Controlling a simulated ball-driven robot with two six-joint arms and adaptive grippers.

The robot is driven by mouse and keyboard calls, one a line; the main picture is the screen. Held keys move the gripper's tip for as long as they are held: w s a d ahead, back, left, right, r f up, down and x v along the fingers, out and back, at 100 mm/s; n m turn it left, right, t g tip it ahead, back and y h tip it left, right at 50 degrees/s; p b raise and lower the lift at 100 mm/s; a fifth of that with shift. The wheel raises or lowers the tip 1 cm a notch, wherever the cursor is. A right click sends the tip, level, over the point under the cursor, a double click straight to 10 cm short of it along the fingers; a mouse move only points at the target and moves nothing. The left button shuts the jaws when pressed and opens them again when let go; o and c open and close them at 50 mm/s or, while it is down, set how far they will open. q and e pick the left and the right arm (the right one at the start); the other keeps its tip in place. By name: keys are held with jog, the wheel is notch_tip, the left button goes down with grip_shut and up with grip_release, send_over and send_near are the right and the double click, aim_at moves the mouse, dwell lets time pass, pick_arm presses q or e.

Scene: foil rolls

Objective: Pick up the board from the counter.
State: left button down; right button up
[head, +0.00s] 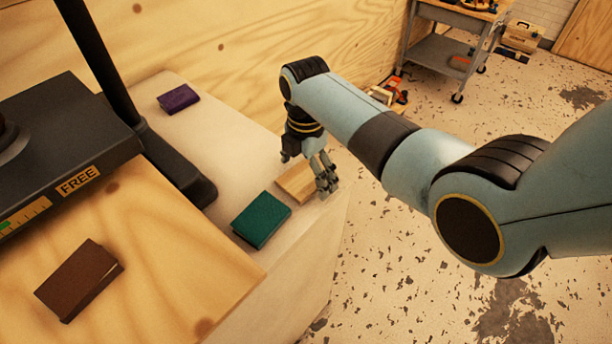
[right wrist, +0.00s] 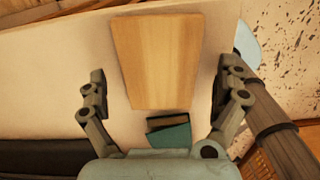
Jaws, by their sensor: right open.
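The board (head: 296,184) is a light wooden slab lying flat on the pale counter (head: 225,135), near its right edge. My right gripper (head: 325,178) is over the board's right side in the head view and hides part of it. In the right wrist view the board (right wrist: 157,60) lies ahead between the two spread fingers of my right gripper (right wrist: 163,85), with a gap on each side. The gripper is open and empty. My left gripper is not in view.
A green book (head: 261,220) lies close to the board. A purple book (head: 178,98) lies farther back on the counter. A brown book (head: 78,280) lies on a wooden surface at left, near a black device (head: 60,140) marked FREE. A grey cart (head: 445,55) stands beyond.

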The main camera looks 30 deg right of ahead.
jog(key=c, duration=1.3)
